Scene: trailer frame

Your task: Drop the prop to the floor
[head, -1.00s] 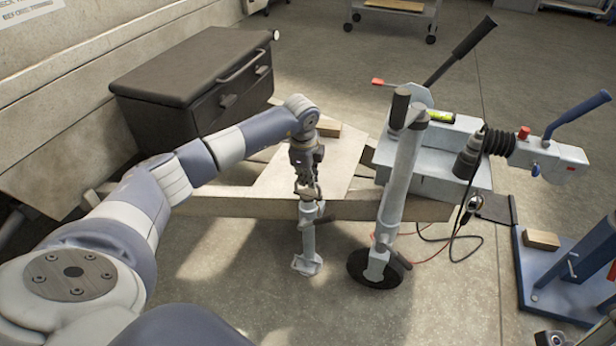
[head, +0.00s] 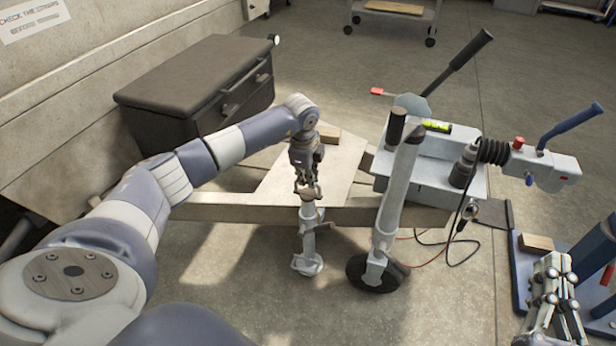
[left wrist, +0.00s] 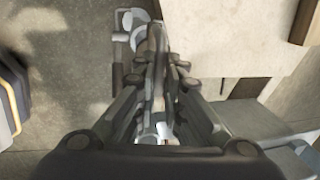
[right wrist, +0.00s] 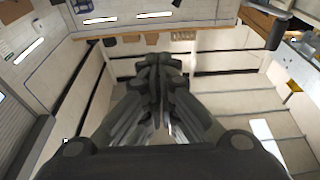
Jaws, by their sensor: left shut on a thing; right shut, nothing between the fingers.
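The prop (head: 308,238) is a short light-grey post with a flat foot plate and a small side handle. It stands upright beside the trailer's front beam. My left gripper (head: 308,186) is above it, pointing down, with its fingers shut on the prop's top. In the left wrist view the closed fingers (left wrist: 158,50) hide most of the prop. I cannot tell whether the foot plate touches the floor. My right gripper (head: 551,264) is at the lower right, pointing upward and away from the prop. Its fingers are shut and empty, also in the right wrist view (right wrist: 158,65).
The jockey wheel (head: 375,275) on its grey tube stands right of the prop. The coupling with its blue handle (head: 570,120) and a hanging cable (head: 462,238) are further right. A black toolbox (head: 200,90) sits behind my left arm. The floor in front is clear.

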